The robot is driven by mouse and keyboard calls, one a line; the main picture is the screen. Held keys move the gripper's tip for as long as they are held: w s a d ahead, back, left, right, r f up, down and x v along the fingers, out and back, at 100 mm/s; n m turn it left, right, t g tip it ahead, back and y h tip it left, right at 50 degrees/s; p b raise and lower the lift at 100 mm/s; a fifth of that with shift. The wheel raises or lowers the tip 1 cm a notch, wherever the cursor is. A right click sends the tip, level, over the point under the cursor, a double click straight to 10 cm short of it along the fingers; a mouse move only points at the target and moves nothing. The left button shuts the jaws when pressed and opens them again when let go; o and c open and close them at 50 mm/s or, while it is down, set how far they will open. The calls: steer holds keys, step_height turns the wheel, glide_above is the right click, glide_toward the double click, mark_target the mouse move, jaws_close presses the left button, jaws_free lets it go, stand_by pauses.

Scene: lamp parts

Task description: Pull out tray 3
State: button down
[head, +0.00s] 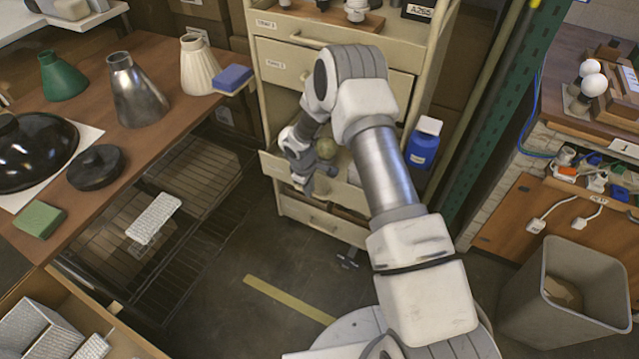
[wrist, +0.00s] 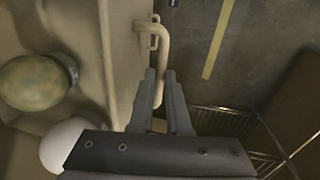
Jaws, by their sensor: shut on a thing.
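The cream tray cabinet (head: 335,57) stands at top centre in the head view, with labelled tray fronts. The third tray down (head: 266,163) stands out from the cabinet, its inside partly visible behind my arm. In the wrist view its front wall (wrist: 118,60) runs down the picture, with a greenish round bulb (wrist: 35,82) and a white one (wrist: 60,146) inside. My gripper (wrist: 163,88) is shut on the tray's cream bar handle (wrist: 162,40), which passes between the fingers. My gripper (head: 305,188) also shows at the tray front in the head view.
Another tray (head: 312,216) with a handle sits below, closed. A wooden bench (head: 150,148) with lampshades is at left, with wire racks (head: 185,185) beneath. A grey bin (head: 560,290) stands at right. The floor before the cabinet is mostly clear, with a yellow strip (head: 288,300).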

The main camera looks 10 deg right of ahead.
steer(key=s+a+b, duration=0.3)
steer(key=s+a, duration=0.7)
steer(key=s, duration=0.4)
steer(key=shift+s+a, duration=0.35)
steer(key=shift+s, duration=0.05)
steer(key=c, duration=0.9)
jaws_free()
steer(key=shift+r, duration=0.1)
steer(key=s+r+p, duration=0.1)
steer(key=r, duration=0.4)
steer(key=a+r+p, duration=0.1)
steer(key=r+p, duration=0.1)
steer(key=r, duration=0.4)
steer(key=s+r+p, duration=0.1)
steer(key=r+p, duration=0.1)
steer(key=r, duration=0.4)
steer(key=shift+s+a, duration=0.3)
steer(key=shift+a, duration=0.1)
